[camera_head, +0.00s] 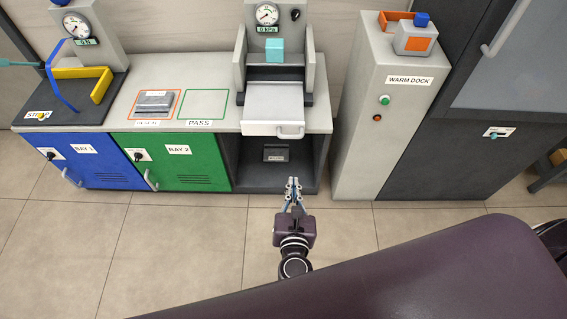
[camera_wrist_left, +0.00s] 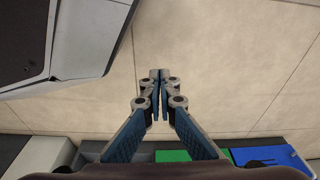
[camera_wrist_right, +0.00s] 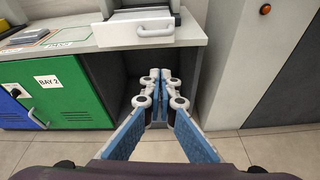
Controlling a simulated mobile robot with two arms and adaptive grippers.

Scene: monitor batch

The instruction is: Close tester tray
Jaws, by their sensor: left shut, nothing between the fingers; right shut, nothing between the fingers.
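The tester tray (camera_head: 273,106) is a pale grey drawer-like tray that sticks out from the front of the tester (camera_head: 272,38), between two grey side walls. Its white handle (camera_head: 290,132) is on the front face, and tray and handle also show at the top of the right wrist view (camera_wrist_right: 133,31). My right gripper (camera_head: 293,182) is shut and empty, below and in front of the handle, apart from it. My left gripper (camera_wrist_left: 160,76) is shut and empty above the floor, in the left wrist view only.
A teal block (camera_head: 274,50) sits in the tester above the tray. An open dark shelf (camera_head: 275,170) lies under the counter and holds a small dark box (camera_head: 276,153). The warm dock cabinet (camera_head: 385,115) stands close on the right, the green Bay 2 door (camera_head: 195,167) on the left.

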